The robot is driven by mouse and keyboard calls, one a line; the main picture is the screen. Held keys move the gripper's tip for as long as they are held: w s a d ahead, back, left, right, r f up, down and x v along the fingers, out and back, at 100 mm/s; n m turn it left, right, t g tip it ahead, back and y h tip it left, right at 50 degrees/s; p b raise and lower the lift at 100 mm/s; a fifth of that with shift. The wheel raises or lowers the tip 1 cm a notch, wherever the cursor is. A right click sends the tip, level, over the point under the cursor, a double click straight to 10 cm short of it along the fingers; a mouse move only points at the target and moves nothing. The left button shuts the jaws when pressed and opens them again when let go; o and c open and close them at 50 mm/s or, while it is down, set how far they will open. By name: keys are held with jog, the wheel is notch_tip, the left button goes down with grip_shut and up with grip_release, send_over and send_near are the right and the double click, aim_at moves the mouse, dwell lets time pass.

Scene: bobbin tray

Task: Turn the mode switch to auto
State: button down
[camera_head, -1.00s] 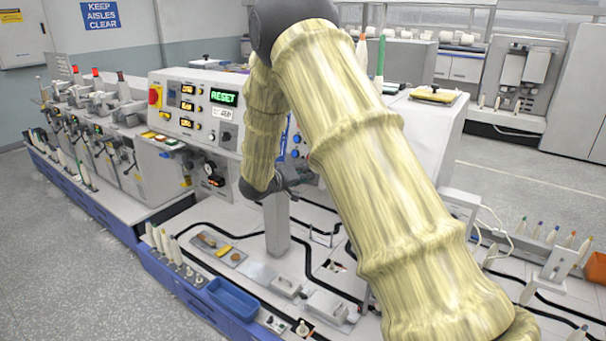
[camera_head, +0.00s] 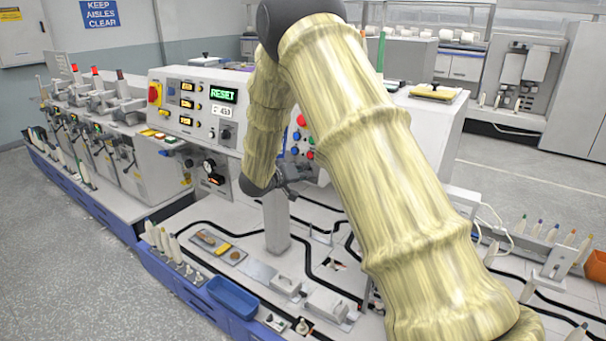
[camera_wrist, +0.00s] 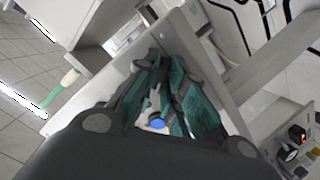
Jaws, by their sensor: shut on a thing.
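My gripper (camera_head: 297,174) is in front of the lower right part of the grey control panel (camera_head: 248,112). In the wrist view, my gripper's teal-lined fingers (camera_wrist: 165,85) are closed around a small pale grey part (camera_wrist: 153,103), which appears to be the mode switch. The fingers hide most of it, and no label or setting can be read. A blue round face (camera_wrist: 157,123) shows between the fingers. The panel's green display (camera_head: 223,95) reads RESET. Red and blue buttons (camera_head: 295,151) sit just above my gripper, and my arm covers the panel's right side.
A grey post (camera_head: 277,222) stands directly below my gripper. A worktable with black tracks, a blue tray (camera_head: 232,297) and several pale bobbins lies in front. A row of machines (camera_head: 100,135) stands at the left. Open floor shows at the far left.

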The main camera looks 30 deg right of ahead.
jog(key=shift+s+f+m+t+b, duration=0.1)
jog(key=shift+m+t+b, duration=0.15)
jog(key=shift+m+b, duration=3.1)
jog(key=shift+s+f+m+t+b, duration=0.1)
jog(key=shift+m+t+b, duration=0.15)
jog(key=shift+m+b, duration=3.05)
jog(key=shift+r+m+p, duration=0.1)
jog(key=shift+m+p, duration=0.75)
jog(key=shift+m, duration=0.4)
jog(key=c, duration=1.8)
grip_release()
jog(key=shift+o, duration=0.2)
jog(key=v, duration=1.2)
